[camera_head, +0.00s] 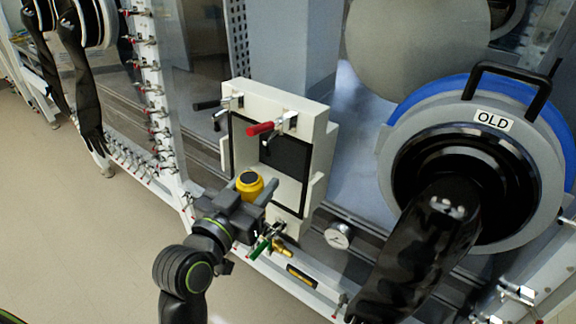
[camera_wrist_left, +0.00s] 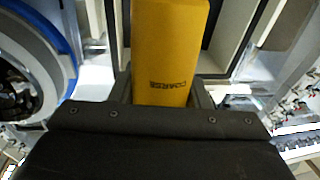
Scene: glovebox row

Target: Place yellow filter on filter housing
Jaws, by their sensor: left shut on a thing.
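The yellow filter (camera_head: 249,186) is a small cylinder with a dark round top in the head view. In the left wrist view the filter (camera_wrist_left: 170,45) is a long yellow body with dark lettering that reads COARSE. My left gripper (camera_head: 247,196) is shut on it, with one finger on each side in the left wrist view (camera_wrist_left: 163,92). The cream filter housing (camera_head: 318,150) is a box with a dark-framed opening, just behind the filter. The filter is in front of the lower part of this opening; I cannot tell whether they touch. My right gripper is not in view.
A large port labelled OLD (camera_head: 493,121) with a black glove (camera_head: 425,245) is at right.

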